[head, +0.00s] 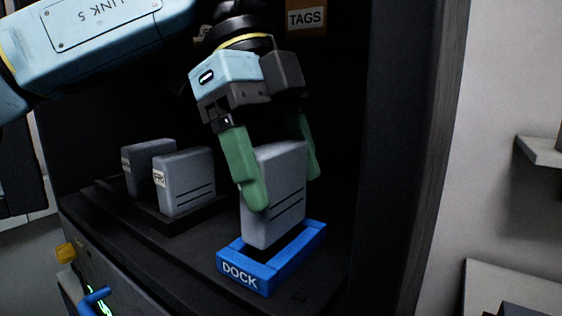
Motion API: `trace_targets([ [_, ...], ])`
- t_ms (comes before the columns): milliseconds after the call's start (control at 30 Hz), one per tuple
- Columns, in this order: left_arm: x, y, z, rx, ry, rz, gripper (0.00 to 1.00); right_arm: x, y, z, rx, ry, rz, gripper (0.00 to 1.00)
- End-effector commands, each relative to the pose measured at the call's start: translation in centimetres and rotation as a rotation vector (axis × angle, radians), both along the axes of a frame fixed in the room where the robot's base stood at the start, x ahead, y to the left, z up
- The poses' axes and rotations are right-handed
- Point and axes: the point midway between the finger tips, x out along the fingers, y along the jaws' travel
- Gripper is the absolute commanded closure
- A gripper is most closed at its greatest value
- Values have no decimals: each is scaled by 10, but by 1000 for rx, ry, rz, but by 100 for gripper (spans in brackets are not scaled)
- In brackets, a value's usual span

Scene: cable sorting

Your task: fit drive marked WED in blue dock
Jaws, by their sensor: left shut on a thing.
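My left gripper (283,180) comes down from the upper left, its green fingers shut on a grey drive (275,190). The drive is upright, with dark lines low on its broad face. Its lower end is at the opening of the blue dock (303,250), which has DOCK in white on its front. I cannot tell how deep the drive sits in it. No label shows on the held drive, so I cannot read whether it is the WED one. My right gripper is not in view.
Two other grey drives stand in a dark rack at left; the nearer drive (186,182) has a white label that seems to read FRI, the farther drive (147,166) an unreadable one. A box marked TAGS (306,20) is above. The cabinet's dark side wall (392,160) stands right of the dock.

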Motion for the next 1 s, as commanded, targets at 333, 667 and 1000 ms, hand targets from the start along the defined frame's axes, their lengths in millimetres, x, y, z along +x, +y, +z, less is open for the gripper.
trace_targets([
  [333,0,0,-6,-1,0,0,57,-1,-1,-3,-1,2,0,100],
  [667,0,0,-10,-1,0,0,57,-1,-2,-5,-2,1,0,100],
  [1000,0,0,-9,-1,0,0,57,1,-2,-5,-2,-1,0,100],
])
